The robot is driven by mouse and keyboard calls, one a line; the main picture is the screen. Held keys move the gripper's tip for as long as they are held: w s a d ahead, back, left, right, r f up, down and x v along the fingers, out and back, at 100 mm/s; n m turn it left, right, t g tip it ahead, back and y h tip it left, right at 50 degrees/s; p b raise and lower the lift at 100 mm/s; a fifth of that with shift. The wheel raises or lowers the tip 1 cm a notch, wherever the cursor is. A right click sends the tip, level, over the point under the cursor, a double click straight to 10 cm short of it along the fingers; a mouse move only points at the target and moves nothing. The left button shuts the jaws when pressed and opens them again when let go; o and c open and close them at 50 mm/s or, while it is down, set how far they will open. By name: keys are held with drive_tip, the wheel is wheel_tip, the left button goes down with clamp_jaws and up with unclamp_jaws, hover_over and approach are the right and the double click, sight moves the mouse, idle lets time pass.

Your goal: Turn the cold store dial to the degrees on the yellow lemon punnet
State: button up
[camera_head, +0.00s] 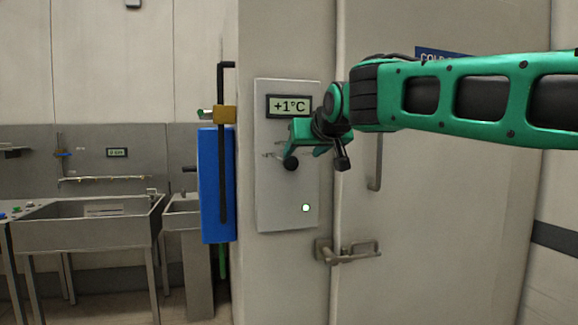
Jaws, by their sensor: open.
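The cold store's control panel (268,205) is a pale plate on the wall left of the door. Its display (289,106) reads +1°C. I cannot tell whether the gripper touches the dial. No yellow lemon punnet is in view.
The cold store door (440,230) has a vertical handle (375,165) and a latch (348,252) below my arm. A blue box-like unit (215,185) hangs left of the panel. Steel sinks (95,222) stand at the far left.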

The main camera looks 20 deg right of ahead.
sight(292, 163)
drive_tip(key=x, duration=0.9)
drive_tip(key=shift+w+a+f, duration=0.15)
drive_tip(key=shift+w+f, duration=0.1)
drive_tip(key=shift+w, duration=0.1)
drive_tip(key=c, duration=1)
